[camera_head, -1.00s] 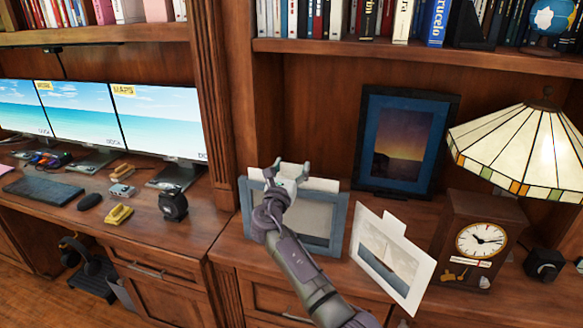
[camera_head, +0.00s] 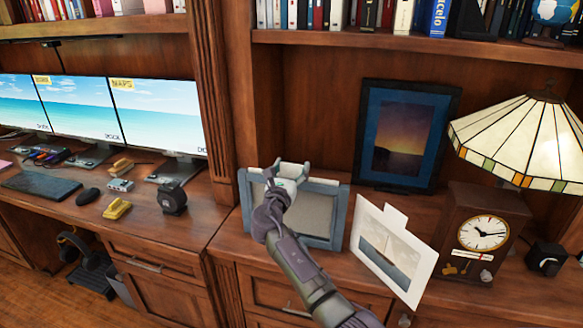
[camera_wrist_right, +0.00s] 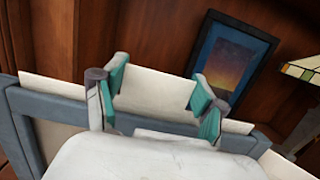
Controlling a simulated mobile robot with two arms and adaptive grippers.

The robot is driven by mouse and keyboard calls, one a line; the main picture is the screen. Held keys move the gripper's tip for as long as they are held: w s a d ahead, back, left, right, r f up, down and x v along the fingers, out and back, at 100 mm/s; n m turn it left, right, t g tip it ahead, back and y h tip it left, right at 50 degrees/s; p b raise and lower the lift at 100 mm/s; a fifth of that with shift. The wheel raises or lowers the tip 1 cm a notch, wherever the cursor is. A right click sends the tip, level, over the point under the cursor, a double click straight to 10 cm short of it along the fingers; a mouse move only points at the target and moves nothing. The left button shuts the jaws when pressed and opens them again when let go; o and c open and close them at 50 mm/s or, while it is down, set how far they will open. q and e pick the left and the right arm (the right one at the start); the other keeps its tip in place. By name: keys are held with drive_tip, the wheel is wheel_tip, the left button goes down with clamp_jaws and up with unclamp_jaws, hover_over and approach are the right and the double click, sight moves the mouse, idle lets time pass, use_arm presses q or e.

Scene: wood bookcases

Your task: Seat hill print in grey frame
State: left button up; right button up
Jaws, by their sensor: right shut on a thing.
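The grey frame (camera_head: 341,217) stands on the right-hand desk top, and its top bar also shows in the right wrist view (camera_wrist_right: 58,108). A white card, which I take for the hill print (camera_wrist_right: 155,93), shows at the frame's top edge, with its tab between my right fingers. My right gripper (camera_head: 290,168) is shut on this tab, and its teal fingertips show in the wrist view (camera_wrist_right: 155,80). The card's edge stands above the frame's bar in the wrist view. Its hill picture is not visible, so I cannot tell how deep it sits. My left gripper is out of view.
A white sailboat print (camera_head: 390,250) with a tab leans just right of the frame. A dark blue framed sunset picture (camera_head: 405,138) stands behind. A wooden clock (camera_head: 480,235) and a stained-glass lamp (camera_head: 520,145) are at right. Monitors (camera_head: 155,115) stand at left.

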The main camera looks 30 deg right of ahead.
drive_tip(key=shift+f+b, duration=0.55)
drive_tip(key=shift+f, duration=0.25)
drive_tip(key=o, duration=1.3)
drive_tip(key=v, duration=1.2)
